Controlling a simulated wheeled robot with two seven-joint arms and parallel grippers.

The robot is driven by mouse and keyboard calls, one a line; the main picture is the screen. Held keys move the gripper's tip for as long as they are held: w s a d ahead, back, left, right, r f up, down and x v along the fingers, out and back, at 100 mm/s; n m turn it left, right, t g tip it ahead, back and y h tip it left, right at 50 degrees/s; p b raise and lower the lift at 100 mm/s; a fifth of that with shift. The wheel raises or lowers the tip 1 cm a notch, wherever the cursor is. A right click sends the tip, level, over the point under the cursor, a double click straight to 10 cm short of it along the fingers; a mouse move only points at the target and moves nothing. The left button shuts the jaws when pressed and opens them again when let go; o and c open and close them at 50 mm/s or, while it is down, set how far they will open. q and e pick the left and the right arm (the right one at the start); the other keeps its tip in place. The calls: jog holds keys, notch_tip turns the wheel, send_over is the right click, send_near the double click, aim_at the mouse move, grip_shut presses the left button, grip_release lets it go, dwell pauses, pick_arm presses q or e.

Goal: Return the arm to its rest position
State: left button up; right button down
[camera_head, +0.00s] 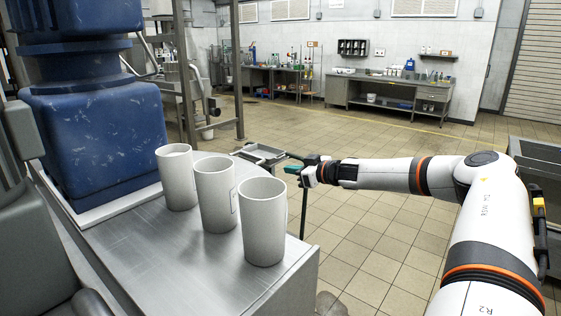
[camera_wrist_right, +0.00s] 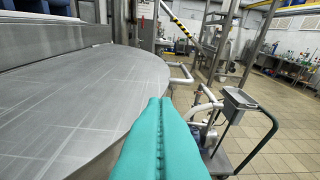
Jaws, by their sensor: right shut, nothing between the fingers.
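My right arm reaches in from the right in the head view and stretches leftward. Its gripper (camera_head: 290,170) points left, just past the right edge of the steel table (camera_head: 150,240). In the right wrist view the two green fingers (camera_wrist_right: 160,102) lie together, shut and empty, with a thin seam between them. They are beside the curved edge of a broad steel surface (camera_wrist_right: 75,90) and touch nothing that I can see. My left gripper is in neither view.
Three white cups (camera_head: 177,177), (camera_head: 216,194), (camera_head: 263,220) stand in a row on the table, near the right gripper. A blue machine (camera_head: 95,120) stands behind them. A cart with a grey tray (camera_wrist_right: 240,100) is right of the fingers. Open tiled floor (camera_head: 385,240) lies below the arm.

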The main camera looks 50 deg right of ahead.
jog(key=s+d+f+m+g+h, duration=0.1)
jog(key=s+d+f+h, duration=0.1)
jog(key=s+d+f, duration=0.55)
jog(key=s+d+f+m+g+h, duration=0.1)
jog(key=s+d+f+m+h, duration=0.3)
jog(key=f, duration=0.7)
jog(key=s+a+f+n+g, duration=0.1)
jog(key=s+a+f+g, duration=0.15)
jog(key=s+f, duration=0.85)
jog(key=s+a+f+g, duration=0.1)
jog(key=s+f+g, duration=0.2)
jog(key=s+f, duration=0.8)
jog(key=s+a+f+n+g+y, duration=0.15)
jog(key=s+a+f, duration=0.25)
jog(key=a+f, duration=0.5)
jog(key=s+a+f+g, duration=0.25)
jog(key=a+f, duration=0.55)
jog(key=f, duration=0.4)
jog(key=s+a+f+n+g+y, duration=0.1)
jog(key=s+a+f, duration=0.2)
jog(key=a, duration=0.6)
jog(key=s+a+f+n+y, duration=0.1)
jog(key=s+a+f, duration=0.2)
jog(key=a, duration=0.7)
jog(key=s+a+f+n+g+y, duration=0.1)
jog(key=s+a+f, duration=0.2)
jog(key=a, duration=0.7)
jog(key=shift+s+a+g+y, duration=0.15)
jog(key=shift+s+g+y, duration=0.2)
jog(key=shift+s, duration=0.1)
